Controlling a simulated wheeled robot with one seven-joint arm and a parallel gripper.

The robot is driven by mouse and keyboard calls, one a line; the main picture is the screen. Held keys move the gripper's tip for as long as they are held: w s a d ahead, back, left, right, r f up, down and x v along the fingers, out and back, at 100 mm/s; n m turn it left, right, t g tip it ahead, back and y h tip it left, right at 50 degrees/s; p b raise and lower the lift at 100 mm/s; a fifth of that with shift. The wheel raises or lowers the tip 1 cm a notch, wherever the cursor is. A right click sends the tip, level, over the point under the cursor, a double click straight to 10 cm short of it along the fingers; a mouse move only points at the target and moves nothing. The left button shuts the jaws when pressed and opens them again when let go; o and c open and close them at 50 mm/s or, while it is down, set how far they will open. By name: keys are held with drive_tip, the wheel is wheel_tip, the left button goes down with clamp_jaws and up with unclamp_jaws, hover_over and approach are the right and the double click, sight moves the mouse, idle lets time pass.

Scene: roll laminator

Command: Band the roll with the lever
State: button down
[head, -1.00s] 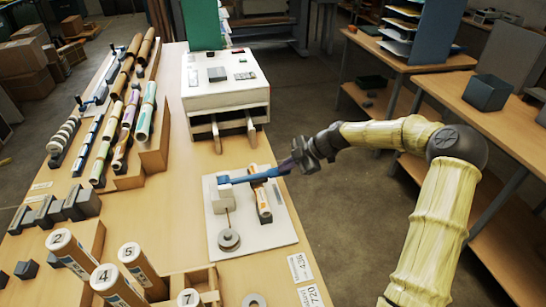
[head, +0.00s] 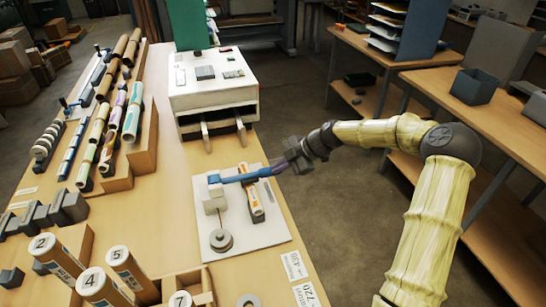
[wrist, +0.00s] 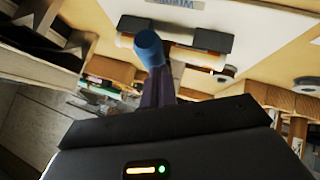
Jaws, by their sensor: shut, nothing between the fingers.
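The blue lever (head: 245,176) reaches from a pale post (head: 214,198) across the roll on the white board (head: 270,233). The orange-and-white roll (head: 255,206) lies under the lever; the lever hides part of it. I cannot tell whether they touch. My gripper (head: 277,168) is shut and empty, with its purple fingers at the lever's free right end. In the wrist view, the lever's round blue end (wrist: 148,46) shows just beyond the fingers (wrist: 157,88). The roll's end (wrist: 125,41) shows beside a dark cradle (wrist: 175,34).
A grey disc (head: 221,240) lies on the board in front of the post. The white laminator (head: 212,95) stands behind. Racks of rolls (head: 110,130) fill the left side, and numbered tubes (head: 128,268) stand at the front. The floor right of the table is open.

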drive_tip(key=a+b+v, duration=0.1)
drive_tip(key=v, duration=1.1)
drive_tip(key=shift+s+d+r+b, duration=0.2)
drive_tip(key=shift+s+r+b, duration=0.2)
drive_tip(key=shift+r, duration=0.25)
drive_tip(key=shift+a, duration=0.1)
drive_tip(key=s+a+f+m+g+h, duration=0.2)
drive_tip(key=s+a+f+m+h, duration=0.3)
drive_tip(key=s+f+m, duration=0.4)
drive_tip(key=s+d+r+m+t+h, duration=0.1)
drive_tip(key=s+d+m, duration=0.1)
drive_tip(key=s+m, duration=0.5)
drive_tip(key=s+d+r+m+t+h, duration=0.1)
drive_tip(key=s+d+m+h, duration=0.1)
drive_tip(key=s+m, duration=0.4)
drive_tip(key=s, duration=0.3)
drive_tip(key=shift+s+d+m+h, duration=0.3)
drive_tip(key=shift+d+m, duration=0.1)
